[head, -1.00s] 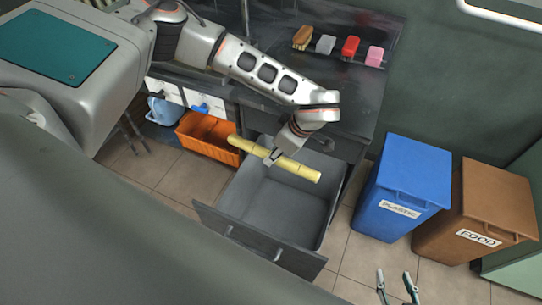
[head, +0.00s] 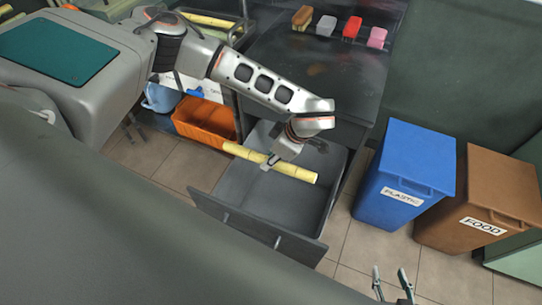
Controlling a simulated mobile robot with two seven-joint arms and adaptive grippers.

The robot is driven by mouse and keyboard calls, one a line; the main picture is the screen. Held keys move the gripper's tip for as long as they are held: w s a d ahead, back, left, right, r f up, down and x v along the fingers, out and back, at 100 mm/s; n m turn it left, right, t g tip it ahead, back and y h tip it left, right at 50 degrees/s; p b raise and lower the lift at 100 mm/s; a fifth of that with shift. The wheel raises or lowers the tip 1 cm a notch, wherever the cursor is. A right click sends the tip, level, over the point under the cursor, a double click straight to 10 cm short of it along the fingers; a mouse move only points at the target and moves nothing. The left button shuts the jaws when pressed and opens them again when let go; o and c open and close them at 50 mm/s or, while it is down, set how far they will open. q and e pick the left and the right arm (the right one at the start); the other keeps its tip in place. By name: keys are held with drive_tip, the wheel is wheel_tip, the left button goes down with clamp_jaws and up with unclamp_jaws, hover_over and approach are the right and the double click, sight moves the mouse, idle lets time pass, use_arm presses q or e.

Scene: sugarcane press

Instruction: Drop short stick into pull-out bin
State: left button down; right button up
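The short yellow stick (head: 296,172) is in the head view, held slantwise over the grey pull-out bin (head: 330,195). The bin is pulled out under the dark counter. My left gripper (head: 268,163) is shut on the stick near its middle. The stick's left end reaches over the bin's left edge, by the orange crate; its right end is above the bin's inside. I cannot tell its exact height. My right gripper (head: 390,273) is open and empty at the bottom edge, with only its fingers showing.
An orange crate (head: 205,122) stands left of the bin. Blue PLASTIC (head: 405,175) and brown FOOD (head: 490,200) bins stand to the right. More yellow sticks (head: 205,20) lie at the top left. Several brushes or sponges (head: 326,25) sit at the counter's back.

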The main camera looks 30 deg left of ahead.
use_arm(q)
drive_tip(key=shift+r, duration=0.1)
drive_tip(key=c, duration=1.7)
unclamp_jaws()
drive_tip(key=v, duration=1.2)
drive_tip(key=shift+s, duration=0.1)
